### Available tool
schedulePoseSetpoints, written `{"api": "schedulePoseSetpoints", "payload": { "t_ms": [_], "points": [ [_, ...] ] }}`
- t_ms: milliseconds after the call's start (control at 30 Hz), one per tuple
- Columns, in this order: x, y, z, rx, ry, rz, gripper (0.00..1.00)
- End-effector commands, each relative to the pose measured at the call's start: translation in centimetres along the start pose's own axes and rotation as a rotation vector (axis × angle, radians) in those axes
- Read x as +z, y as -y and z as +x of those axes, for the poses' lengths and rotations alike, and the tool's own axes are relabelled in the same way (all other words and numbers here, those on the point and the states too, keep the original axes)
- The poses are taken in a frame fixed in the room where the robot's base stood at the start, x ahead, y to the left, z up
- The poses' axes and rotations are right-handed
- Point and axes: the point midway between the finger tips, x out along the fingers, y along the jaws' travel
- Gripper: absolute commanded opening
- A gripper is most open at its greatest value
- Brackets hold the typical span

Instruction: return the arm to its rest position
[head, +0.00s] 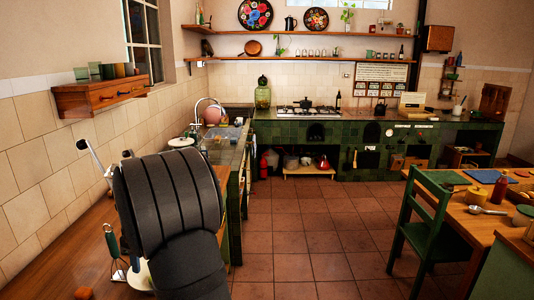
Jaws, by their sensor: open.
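A large black ribbed arm link of mine fills the lower left foreground of the head view. It stands over the wooden counter (60,255) along the left wall and hides part of it. My gripper does not show in this view, so its jaws and anything near them cannot be seen.
Close beside my arm is a pale lever with a dark end (84,146); a green-handled tool (112,240) stands below it. A wooden wall shelf (100,95) juts out above. A green chair (430,225) and laden table (455,212) stand right. The tiled floor (305,230) between is clear.

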Motion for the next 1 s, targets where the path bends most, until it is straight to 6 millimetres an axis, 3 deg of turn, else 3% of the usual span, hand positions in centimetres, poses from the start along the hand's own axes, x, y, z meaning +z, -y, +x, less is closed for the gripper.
{"api": "schedulePoseSetpoints", "payload": {
  "t_ms": [667, 1000],
  "points": [
    [-10.4, 8.7, 2.3, -0.032, 0.001, -0.203, 0.45],
    [-14.6, 11.8, 6.7, -0.031, 0.001, -0.197, 0.45]
  ]
}}
